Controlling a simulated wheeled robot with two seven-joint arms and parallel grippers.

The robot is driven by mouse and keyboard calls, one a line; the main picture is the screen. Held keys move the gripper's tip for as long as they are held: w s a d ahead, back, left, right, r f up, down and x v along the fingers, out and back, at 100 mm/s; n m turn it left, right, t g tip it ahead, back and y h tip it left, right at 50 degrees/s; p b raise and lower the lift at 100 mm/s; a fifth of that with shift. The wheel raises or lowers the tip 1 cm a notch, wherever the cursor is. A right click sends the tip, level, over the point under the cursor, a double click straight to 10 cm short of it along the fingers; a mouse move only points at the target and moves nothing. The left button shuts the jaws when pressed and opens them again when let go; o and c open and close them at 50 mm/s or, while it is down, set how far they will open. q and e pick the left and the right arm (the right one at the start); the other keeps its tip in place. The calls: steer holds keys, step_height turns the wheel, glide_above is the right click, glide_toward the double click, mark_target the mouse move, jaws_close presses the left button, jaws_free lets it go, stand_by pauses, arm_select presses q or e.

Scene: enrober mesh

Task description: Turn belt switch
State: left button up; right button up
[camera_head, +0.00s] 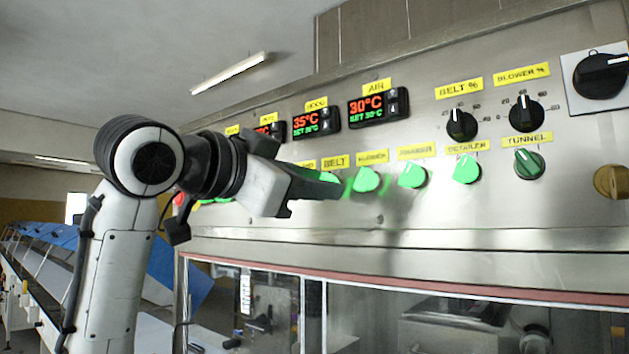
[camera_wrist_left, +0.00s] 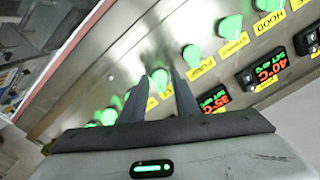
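The belt switch is a lit green knob (camera_head: 328,177) under the yellow BELT label (camera_head: 335,161) on the steel panel. In the head view my left gripper (camera_head: 335,187) is in front of it and hides part of it. In the left wrist view a green knob (camera_wrist_left: 160,80), which seems to be the belt switch, shows between the two fingers of my left gripper (camera_wrist_left: 160,72). The fingers are apart, with a small gap on each side of the knob. I cannot tell how deep the fingertips reach around it. My right gripper is in neither view.
Other lit green knobs stand close to the right, the nearest under a blurred label (camera_head: 366,180). Temperature displays (camera_head: 372,106) sit above the row, black BELT % (camera_head: 461,124) and BLOWER % (camera_head: 526,113) dials at upper right. Glazed doors (camera_head: 380,318) lie below the panel.

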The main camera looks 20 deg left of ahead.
arm_select(q)
jaws_close()
steer(key=shift+n, duration=0.3)
steer(key=n, duration=1.1)
steer(key=shift+d, duration=0.1)
steer(key=shift+n, duration=0.3)
jaws_free()
